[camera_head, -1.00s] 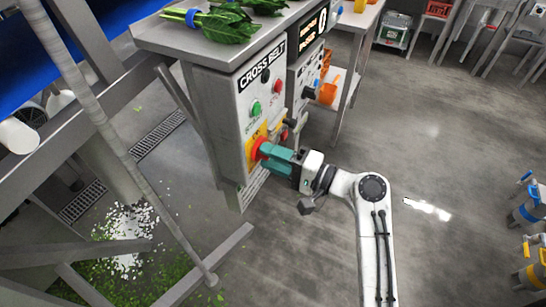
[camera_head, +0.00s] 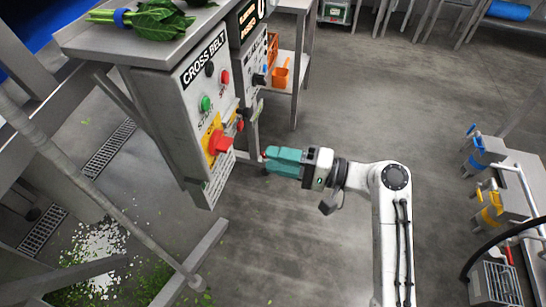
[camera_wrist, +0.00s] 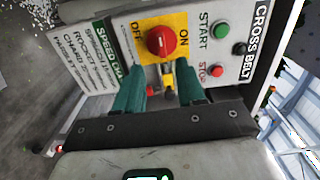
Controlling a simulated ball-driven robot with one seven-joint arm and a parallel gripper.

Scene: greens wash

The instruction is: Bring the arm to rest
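My gripper (camera_head: 268,160) with teal fingers is held out to the left in the head view, apart from the cross belt control panel (camera_head: 190,107). In the wrist view my gripper (camera_wrist: 152,88) shows its two fingers spread with a gap between them and nothing gripped. The red rotary switch (camera_head: 219,142) on a yellow plate is left of the fingertips, clear of them. The switch also shows in the wrist view (camera_wrist: 161,41), between OFF and ON labels. A green start button (camera_head: 206,103) and a red stop button (camera_head: 225,76) sit above it.
A steel table with bunched greens (camera_head: 160,19) stands at upper left. An orange scoop (camera_head: 281,74) lies on a shelf behind. Blue and yellow valves (camera_head: 490,205) stand at right. The floor around my arm is open. Leaf scraps (camera_head: 100,245) litter the floor at lower left.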

